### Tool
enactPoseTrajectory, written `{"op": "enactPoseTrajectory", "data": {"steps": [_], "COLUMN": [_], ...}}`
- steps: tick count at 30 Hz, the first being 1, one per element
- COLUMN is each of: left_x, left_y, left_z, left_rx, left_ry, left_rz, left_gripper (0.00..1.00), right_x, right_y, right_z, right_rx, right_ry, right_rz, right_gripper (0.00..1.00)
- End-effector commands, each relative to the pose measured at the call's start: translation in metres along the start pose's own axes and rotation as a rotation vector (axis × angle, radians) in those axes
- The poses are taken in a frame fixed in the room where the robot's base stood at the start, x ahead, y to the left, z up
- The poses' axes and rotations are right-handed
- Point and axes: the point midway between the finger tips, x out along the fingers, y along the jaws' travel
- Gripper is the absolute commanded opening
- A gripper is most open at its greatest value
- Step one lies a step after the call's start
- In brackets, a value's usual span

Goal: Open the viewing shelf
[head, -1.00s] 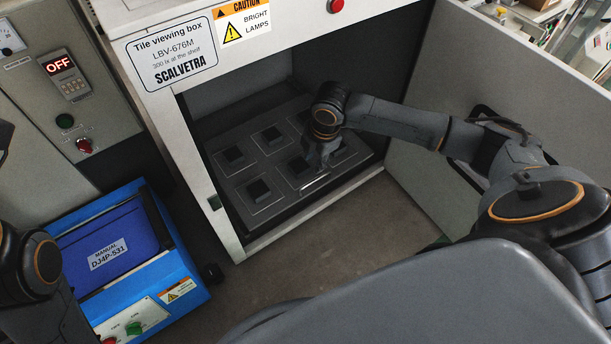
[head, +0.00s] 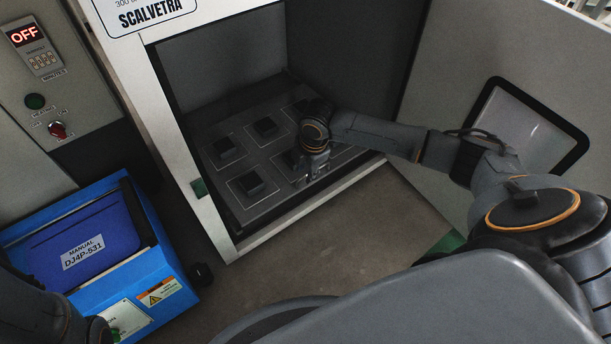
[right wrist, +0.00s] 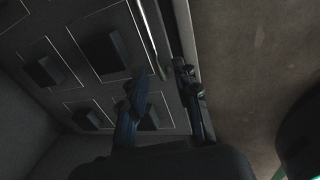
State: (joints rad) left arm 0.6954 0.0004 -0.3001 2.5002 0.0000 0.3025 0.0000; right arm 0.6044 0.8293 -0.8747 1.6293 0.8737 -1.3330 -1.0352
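The viewing shelf (head: 232,190) is a dark panel with several raised square blocks, low inside the open tile viewing box (head: 182,140). In the head view my right gripper (head: 316,174) points down at the shelf's front edge. In the right wrist view its two fingers (right wrist: 162,75) are apart, on either side of the end of a metal bar handle (right wrist: 151,35) along the shelf's front. I cannot tell whether they touch the handle. The handle is mostly hidden behind the gripper in the head view. My left arm shows at the lower left, its gripper out of view.
The box's door (head: 440,150), with a dark-framed window (head: 525,125), stands open at the right. A blue case (head: 165,270) with a manual stands at the left, below a control panel (head: 75,85) reading OFF. Floor (head: 310,235) before the box is clear.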

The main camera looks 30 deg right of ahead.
Motion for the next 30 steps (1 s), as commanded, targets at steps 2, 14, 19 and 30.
{"op": "enactPoseTrajectory", "data": {"steps": [2, 14, 19, 30], "left_x": [-0.0056, -0.006, -0.006, -0.0037], "left_y": [0.0014, 0.0018, 0.0019, 0.0015], "left_z": [-0.0026, -0.0032, -0.0033, -0.0025], "left_rx": [0.0, 0.0, 0.0, 0.0], "left_ry": [0.002, 0.003, 0.004, 0.004], "left_rz": [0.001, 0.002, 0.002, 0.002], "left_gripper": [0.4, 0.4, 0.4, 0.4], "right_x": [0.0081, 0.0106, 0.0105, 0.0096], "right_y": [-0.0001, 0.0003, 0.0002, -0.0006], "right_z": [-0.0001, 0.0002, 0.0001, 0.0001], "right_rx": [0.0, 0.0, 0.0, 0.0], "right_ry": [0.0, 0.0, 0.0, 0.0], "right_rz": [0.001, 0.0, 0.001, 0.0], "right_gripper": [0.31, 0.29, 0.0, 0.0]}}
